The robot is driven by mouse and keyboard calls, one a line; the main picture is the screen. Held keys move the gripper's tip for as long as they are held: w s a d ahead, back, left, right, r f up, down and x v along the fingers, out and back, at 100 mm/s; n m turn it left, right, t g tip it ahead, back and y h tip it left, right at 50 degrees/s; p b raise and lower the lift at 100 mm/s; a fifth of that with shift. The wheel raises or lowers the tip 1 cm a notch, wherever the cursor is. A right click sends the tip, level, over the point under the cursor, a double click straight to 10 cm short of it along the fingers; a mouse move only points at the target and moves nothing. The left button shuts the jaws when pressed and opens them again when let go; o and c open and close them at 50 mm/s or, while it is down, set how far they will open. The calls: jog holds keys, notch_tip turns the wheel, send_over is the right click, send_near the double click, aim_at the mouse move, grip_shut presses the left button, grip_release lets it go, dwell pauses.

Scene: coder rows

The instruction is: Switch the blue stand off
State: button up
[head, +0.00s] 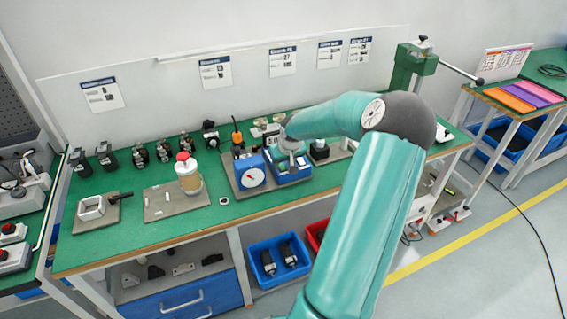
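A blue stand (250,173) with a round white dial on its front stands on a grey plate on the green workbench. A blue open tray or box (292,178) sits just right of it on the same plate. My gripper (290,155) is over this box, at the end of my teal arm, which reaches in from the lower right. The fingers are small and partly hidden, so I cannot tell whether they are open or touching anything. A switch on the stand cannot be made out.
A square metal frame (92,208) lies farther left. Several black devices line the back. A green press (412,66) stands at the right end. The bench's front left strip is clear.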

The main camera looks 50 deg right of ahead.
jog(key=shift+f, duration=0.15)
grip_shut()
jog(key=shift+w+d, duration=0.1)
jog(key=shift+w+d+g+y, duration=0.1)
jog(key=shift+w+g+y, duration=0.25)
jog(key=shift+g, duration=0.55)
jog(key=shift+s+d+g+y, duration=0.1)
jog(key=shift+d+g+y, duration=0.05)
jog(key=shift+g+y, duration=0.25)
